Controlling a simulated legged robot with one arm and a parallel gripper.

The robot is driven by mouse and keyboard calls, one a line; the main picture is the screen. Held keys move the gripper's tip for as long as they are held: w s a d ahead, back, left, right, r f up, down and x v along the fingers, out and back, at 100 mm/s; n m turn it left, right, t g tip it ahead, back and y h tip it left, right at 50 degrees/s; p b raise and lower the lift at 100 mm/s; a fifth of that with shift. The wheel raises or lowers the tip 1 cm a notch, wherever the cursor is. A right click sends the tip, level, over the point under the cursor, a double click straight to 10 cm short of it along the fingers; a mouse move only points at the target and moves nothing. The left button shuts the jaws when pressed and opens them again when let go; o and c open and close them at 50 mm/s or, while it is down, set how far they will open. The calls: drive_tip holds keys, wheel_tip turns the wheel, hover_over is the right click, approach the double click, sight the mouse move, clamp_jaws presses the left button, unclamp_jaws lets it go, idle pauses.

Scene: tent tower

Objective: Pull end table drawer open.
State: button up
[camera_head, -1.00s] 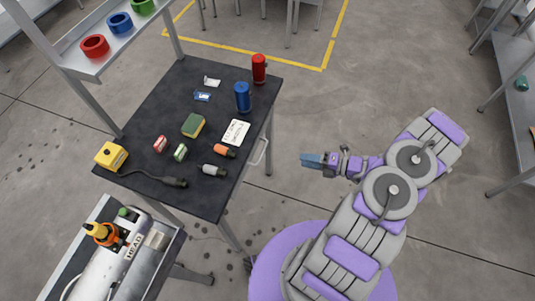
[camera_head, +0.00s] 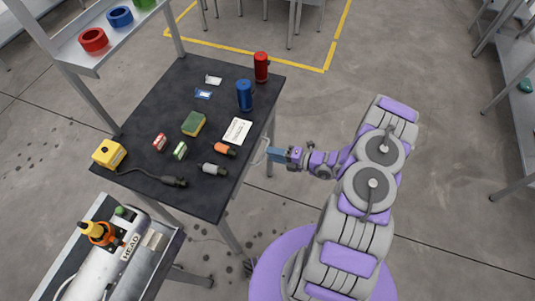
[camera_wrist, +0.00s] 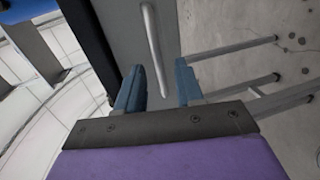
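The end table (camera_head: 188,140) has a dark top and thin metal legs. Its drawer front (camera_wrist: 130,45) is a grey panel under the tabletop in the wrist view, with a light bar handle (camera_wrist: 154,42) on it. The handle also shows at the table's right edge in the head view (camera_head: 262,151). My gripper (camera_head: 271,154) is at the handle's side of the table. In the wrist view its two blue fingers (camera_wrist: 158,82) are apart, with the lower end of the handle ahead between them. I cannot tell whether they touch it. The drawer looks shut.
The tabletop holds a blue can (camera_head: 244,95), a red can (camera_head: 261,67), a sponge (camera_head: 193,123), a yellow box (camera_head: 109,153) and small items. A cart with a metal cylinder (camera_head: 112,262) stands at the lower left. The floor right of my arm is clear.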

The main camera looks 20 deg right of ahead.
drive_tip(key=shift+x, duration=1.55)
clamp_jaws()
drive_tip(key=shift+s, duration=0.1)
